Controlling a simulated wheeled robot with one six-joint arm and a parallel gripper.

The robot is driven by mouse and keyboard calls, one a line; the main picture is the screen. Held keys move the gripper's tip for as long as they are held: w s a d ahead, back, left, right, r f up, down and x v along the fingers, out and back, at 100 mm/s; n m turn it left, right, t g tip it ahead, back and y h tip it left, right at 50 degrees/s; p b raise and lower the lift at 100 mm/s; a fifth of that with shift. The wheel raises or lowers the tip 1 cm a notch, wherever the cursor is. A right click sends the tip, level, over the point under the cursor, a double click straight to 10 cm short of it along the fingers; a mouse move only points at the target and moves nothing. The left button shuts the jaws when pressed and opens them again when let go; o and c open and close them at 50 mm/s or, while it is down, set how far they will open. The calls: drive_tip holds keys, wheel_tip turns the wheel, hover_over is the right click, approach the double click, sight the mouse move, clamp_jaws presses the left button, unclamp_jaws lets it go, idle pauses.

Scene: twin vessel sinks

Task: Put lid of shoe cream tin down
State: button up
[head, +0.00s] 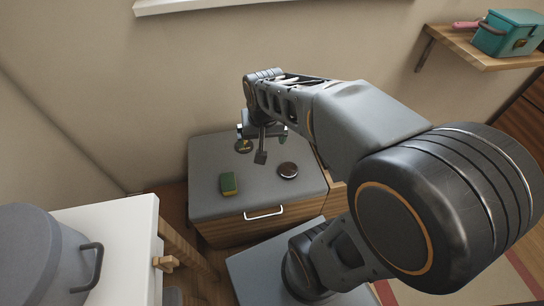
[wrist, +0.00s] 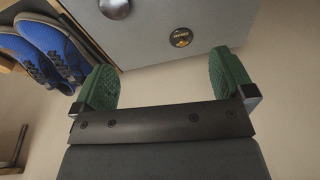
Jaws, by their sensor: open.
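The lid (wrist: 181,37) of the shoe cream tin is a dark disc with a yellow label. It lies flat on the grey cabinet top and also shows in the head view (head: 243,147), near the back edge. The round tin (head: 288,170), dark inside with a paler rim, stands to the right of the lid and nearer the front. My gripper (wrist: 166,76) is open and empty, its green-padded fingers wide apart. The lid is beyond the fingertips, apart from them. In the head view my gripper (head: 262,134) hangs over the back of the cabinet top.
A green and yellow sponge (head: 229,184) lies at the cabinet's front left. Blue shoes (wrist: 45,50) and a rounded grey thing (wrist: 115,8), unclear what, show in the wrist view. A pot (head: 40,260) stands on a white table at left. The wall is close behind the cabinet.

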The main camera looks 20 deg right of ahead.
drive_tip(key=s+n, duration=0.3)
drive_tip(key=s, duration=0.3)
drive_tip(key=shift+s+f+t, duration=0.35)
drive_tip(key=shift+f+t, duration=0.05)
drive_tip(key=shift+f, duration=0.05)
